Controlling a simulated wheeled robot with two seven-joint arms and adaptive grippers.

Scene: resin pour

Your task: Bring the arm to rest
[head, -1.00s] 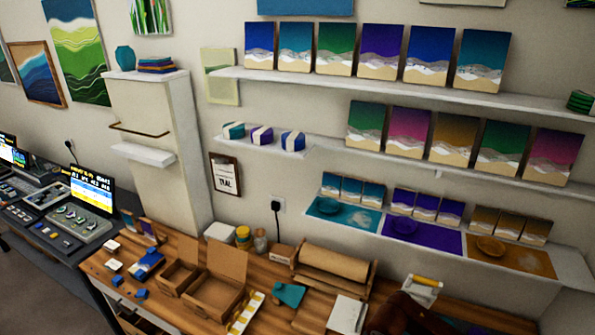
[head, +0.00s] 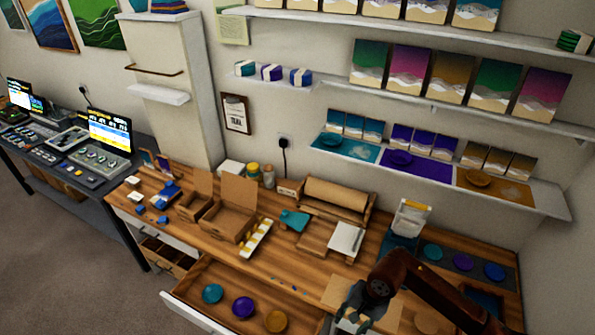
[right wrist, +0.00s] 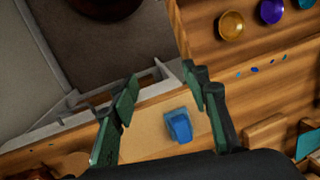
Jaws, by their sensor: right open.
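My right arm reaches in from the lower right in the head view, and its gripper (head: 352,312) is over the front right of the wooden workbench. In the right wrist view the two green-padded fingers of this gripper (right wrist: 162,95) stand wide apart with nothing between their tips. A small blue object (right wrist: 179,126) lies on a tan board (right wrist: 150,128) beyond the gripper's base, apart from the fingers. My left gripper is not in view.
A front drawer (head: 200,287) stands open with teal (head: 212,294), purple (head: 243,307) and amber (head: 276,321) round pieces. The workbench (head: 270,262) holds open cardboard boxes (head: 228,218), a paper roll (head: 335,195) and a white pad (head: 346,239). Shelves with pictures line the wall.

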